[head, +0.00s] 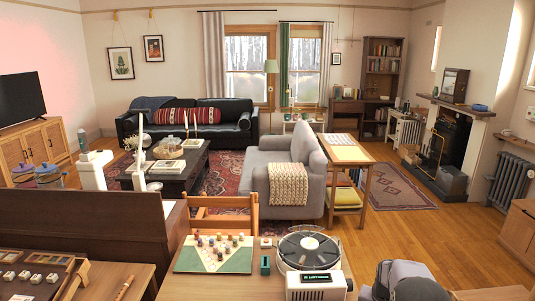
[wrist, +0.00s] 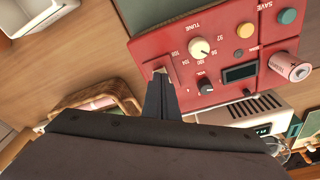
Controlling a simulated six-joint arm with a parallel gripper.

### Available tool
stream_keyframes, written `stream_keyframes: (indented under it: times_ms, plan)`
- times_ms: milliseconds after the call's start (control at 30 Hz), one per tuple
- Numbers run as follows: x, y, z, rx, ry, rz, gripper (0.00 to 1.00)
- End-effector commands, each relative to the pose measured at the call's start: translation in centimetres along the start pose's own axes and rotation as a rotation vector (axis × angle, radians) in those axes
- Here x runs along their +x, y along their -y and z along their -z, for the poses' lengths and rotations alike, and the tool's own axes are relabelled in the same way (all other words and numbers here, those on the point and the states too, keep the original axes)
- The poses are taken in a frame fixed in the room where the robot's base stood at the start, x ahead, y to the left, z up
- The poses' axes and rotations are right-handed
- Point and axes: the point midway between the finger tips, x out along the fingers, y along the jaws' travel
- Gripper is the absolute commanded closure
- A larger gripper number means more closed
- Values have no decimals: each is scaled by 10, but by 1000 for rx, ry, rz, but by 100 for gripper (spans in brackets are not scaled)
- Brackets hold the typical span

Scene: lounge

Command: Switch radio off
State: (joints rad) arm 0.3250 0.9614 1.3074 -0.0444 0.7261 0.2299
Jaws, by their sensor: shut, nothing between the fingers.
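A red radio panel (wrist: 225,60) fills the upper right of the wrist view, its lettering upside down. It carries a cream TUNE knob (wrist: 199,48), a dark VOL knob (wrist: 205,86), a small dark display (wrist: 240,73) and coloured buttons, one of them teal (wrist: 287,15). My gripper (wrist: 161,80) is shut and empty. Its dark fingertips are at the panel's left edge, beside a small pale piece in a recess, perhaps a switch. The fingers partly cover this spot, so I cannot tell the switch's position or whether they touch it. I cannot make out the red panel in the head view.
A pale box with a lit display (head: 315,281) stands by a turntable (head: 308,248) on the wooden table in the head view. A board game (head: 214,253) lies left of them. A pinkish cylinder (wrist: 291,67) stands out from the red panel's right side.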

Motion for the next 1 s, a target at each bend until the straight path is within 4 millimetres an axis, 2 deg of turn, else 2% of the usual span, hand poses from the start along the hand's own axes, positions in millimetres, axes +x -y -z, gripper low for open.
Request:
stream_keyframes:
  times_ms: [567, 1000]
  plan:
    - [4, 0, -1, 0, 0, 0, 100]
    - [-23, 0, 3, 0, 0, 0, 100]
